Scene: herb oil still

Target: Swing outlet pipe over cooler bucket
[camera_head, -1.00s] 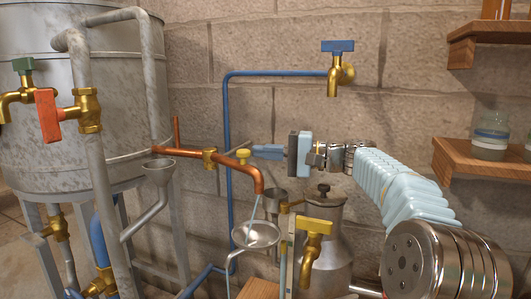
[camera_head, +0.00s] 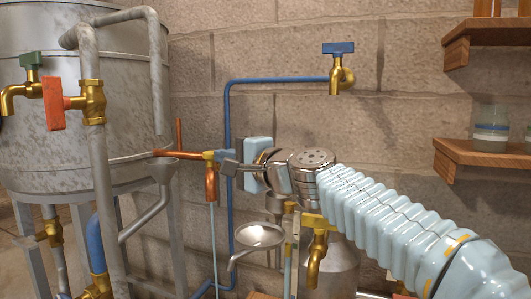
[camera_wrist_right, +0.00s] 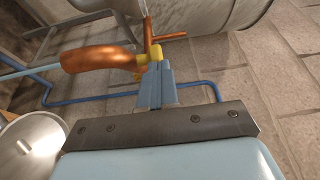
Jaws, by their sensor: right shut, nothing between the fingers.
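The copper outlet pipe (camera_head: 211,184) runs from the tank's side and ends in a downward bend. A thin pale stream (camera_head: 214,245) falls from it, left of the metal dish (camera_head: 259,236). The pipe's bend also shows in the right wrist view (camera_wrist_right: 100,57). My right gripper (camera_head: 221,156) is shut and empty at the pipe's yellow fitting. In the right wrist view its fingers (camera_wrist_right: 155,68) lie against or very close to that fitting (camera_wrist_right: 155,52); contact is unclear. I cannot pick out the cooler bucket. My left gripper is not in view.
A metal can (camera_head: 342,265) and brass tap (camera_head: 317,250) are below my right arm. A blue pipe (camera_head: 227,120) runs along the stone wall. Shelves (camera_head: 485,153) are at right.

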